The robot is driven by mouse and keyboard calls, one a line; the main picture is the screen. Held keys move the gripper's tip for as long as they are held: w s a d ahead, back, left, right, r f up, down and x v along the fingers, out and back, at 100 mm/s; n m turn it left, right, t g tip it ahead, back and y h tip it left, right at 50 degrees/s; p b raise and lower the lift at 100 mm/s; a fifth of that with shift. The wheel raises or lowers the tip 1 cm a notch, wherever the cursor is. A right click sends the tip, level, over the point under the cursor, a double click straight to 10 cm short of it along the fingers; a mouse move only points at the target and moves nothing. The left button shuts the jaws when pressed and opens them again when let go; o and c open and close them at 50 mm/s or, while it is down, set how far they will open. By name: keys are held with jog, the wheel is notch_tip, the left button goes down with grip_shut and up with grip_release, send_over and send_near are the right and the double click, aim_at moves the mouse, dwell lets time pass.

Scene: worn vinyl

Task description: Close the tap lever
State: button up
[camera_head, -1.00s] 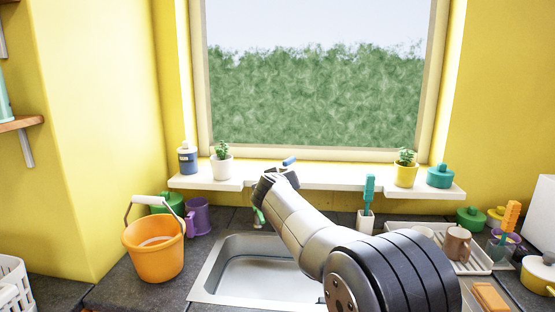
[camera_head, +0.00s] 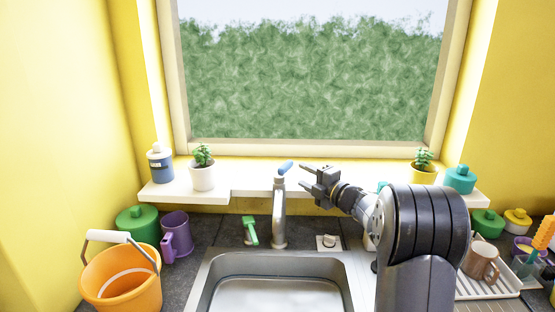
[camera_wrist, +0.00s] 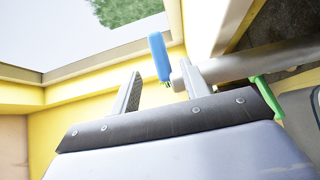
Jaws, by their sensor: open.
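The tap (camera_head: 279,217) is a grey metal post behind the sink, with a blue lever (camera_head: 285,167) on top. The lever tilts up to the right in the head view. My gripper (camera_head: 303,176) is open and empty, just right of the lever, with its fingers pointing left towards it. In the wrist view the blue lever (camera_wrist: 160,58) shows between and beyond the two fingers of my gripper (camera_wrist: 162,82). The grey tap body (camera_wrist: 225,68) lies behind the right finger there. I cannot tell whether a finger touches the tap.
The sink (camera_head: 280,257) lies in front of the tap. A green-handled item (camera_head: 250,232) stands left of the tap. The white sill (camera_head: 245,184) holds a potted plant (camera_head: 203,175) and a blue bottle (camera_head: 160,163). An orange bucket (camera_head: 120,280) stands at the left.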

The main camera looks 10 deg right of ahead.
aim_at(289, 168)
jog(key=p+x, duration=0.3)
jog(key=x, duration=0.7)
jog(key=shift+w+a+r, duration=0.1)
jog(key=shift+w+a, duration=0.15)
grip_shut()
